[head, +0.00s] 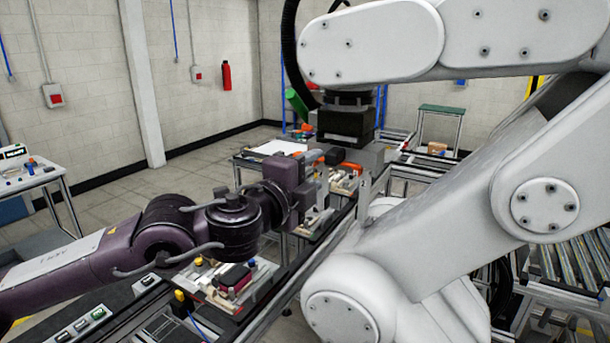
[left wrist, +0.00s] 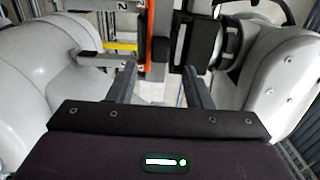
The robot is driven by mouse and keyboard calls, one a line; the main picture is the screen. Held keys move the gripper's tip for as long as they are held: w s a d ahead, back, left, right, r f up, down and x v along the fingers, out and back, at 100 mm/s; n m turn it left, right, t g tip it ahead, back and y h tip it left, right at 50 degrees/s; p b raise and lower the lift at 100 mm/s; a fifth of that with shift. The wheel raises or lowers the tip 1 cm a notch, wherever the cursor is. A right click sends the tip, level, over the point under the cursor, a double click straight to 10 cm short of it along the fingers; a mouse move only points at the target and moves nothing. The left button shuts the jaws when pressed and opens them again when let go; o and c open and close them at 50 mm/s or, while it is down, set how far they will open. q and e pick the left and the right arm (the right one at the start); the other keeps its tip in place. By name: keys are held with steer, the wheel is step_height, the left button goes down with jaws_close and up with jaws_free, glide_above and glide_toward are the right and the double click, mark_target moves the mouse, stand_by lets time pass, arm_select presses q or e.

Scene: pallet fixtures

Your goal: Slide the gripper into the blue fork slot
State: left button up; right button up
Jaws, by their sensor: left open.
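My left gripper (head: 326,184) is at the end of the purple arm, over the line of pallet fixtures and beside a large white robot arm. In the left wrist view its two grey fingers (left wrist: 158,70) stand apart with nothing gripped between them. An orange upright strip (left wrist: 149,45) and a dark block (left wrist: 193,42) lie beyond the fingertips. A pallet fixture (head: 312,222) is partly hidden under the gripper. I cannot make out the blue fork slot in either view. My right gripper is not in view.
The large white robot arm (head: 415,225) fills the right side, close to my gripper; its black tool (head: 345,125) hangs just behind. A nearer fixture holds a dark red part (head: 235,277). A roller conveyor (head: 570,258) is at right. Floor at back left is clear.

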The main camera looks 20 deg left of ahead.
mark_target(329, 159)
arm_select(q)
steer(key=shift+w+d+b, duration=0.2)
steer(key=shift+w+b, duration=0.15)
steer(key=shift+w, duration=1.4)
steer(key=shift+w+d+b, duration=0.2)
steer(key=shift+w+b, duration=0.15)
steer(key=shift+w, duration=1.4)
steer(key=shift+c, duration=0.3)
jaws_close()
steer(key=shift+r, duration=0.15)
steer(key=shift+s, duration=0.1)
steer(key=s+p, duration=0.1)
steer(key=s, duration=0.7)
steer(key=shift+s+a, duration=0.2)
steer(key=shift+a, duration=0.25)
steer(key=shift+r, duration=0.15)
